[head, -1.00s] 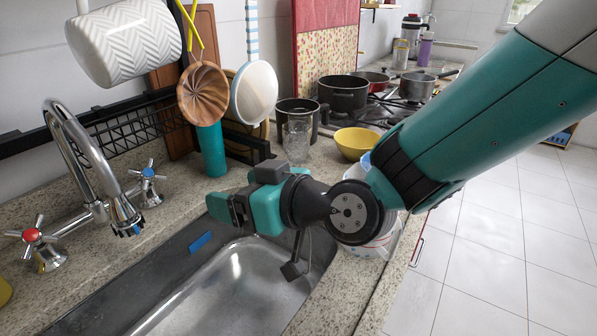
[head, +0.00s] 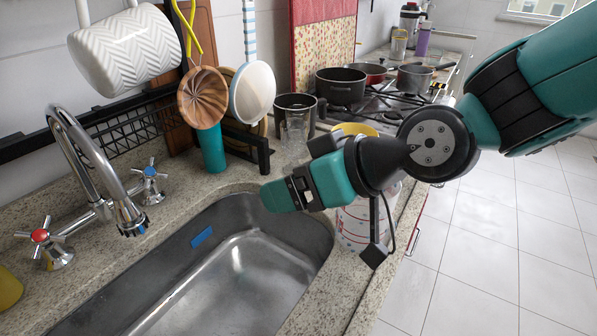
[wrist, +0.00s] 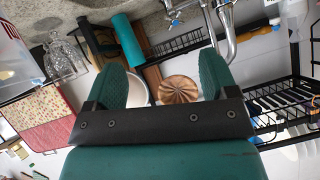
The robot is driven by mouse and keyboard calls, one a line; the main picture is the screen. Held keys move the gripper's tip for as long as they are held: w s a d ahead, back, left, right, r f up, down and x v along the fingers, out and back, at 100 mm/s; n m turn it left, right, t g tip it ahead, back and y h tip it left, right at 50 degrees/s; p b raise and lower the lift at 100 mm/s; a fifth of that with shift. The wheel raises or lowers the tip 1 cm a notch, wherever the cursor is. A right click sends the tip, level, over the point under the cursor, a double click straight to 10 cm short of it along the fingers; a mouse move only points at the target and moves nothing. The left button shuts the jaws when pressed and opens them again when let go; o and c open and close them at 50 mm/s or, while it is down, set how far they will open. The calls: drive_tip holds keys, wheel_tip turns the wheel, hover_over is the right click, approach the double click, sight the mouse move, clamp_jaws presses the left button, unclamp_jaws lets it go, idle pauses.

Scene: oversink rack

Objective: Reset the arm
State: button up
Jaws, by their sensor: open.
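My gripper (head: 277,196) is above the right edge of the steel sink in the head view, pointing left. In the wrist view my gripper (wrist: 162,88) shows two green fingers spread apart, with nothing held between them. The wooden fluted bowl and a white bowl show beyond the fingers, apart from them. My arm reaches in from the upper right of the head view.
The sink (head: 240,270) and faucet (head: 95,165) are at left and centre. A patterned white mug (head: 125,48) hangs upper left. Floor at right is clear.

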drive_tip(key=s+d+r+m+g+h+p, duration=0.2)
drive_tip(key=s+d, duration=0.3)
drive_tip(key=d, duration=0.4)
drive_tip(key=s+d+r+m+g+h+p, duration=0.1)
drive_tip(key=s+d+h, duration=0.3)
drive_tip(key=d, duration=0.5)
drive_tip(key=s+r+p, duration=0.1)
drive_tip(key=s, duration=0.1)
drive_tip(key=shift+s+d+r+m+g+h, duration=0.2)
drive_tip(key=shift+s+m+g+h, duration=0.1)
drive_tip(key=shift+m+g, duration=0.1)
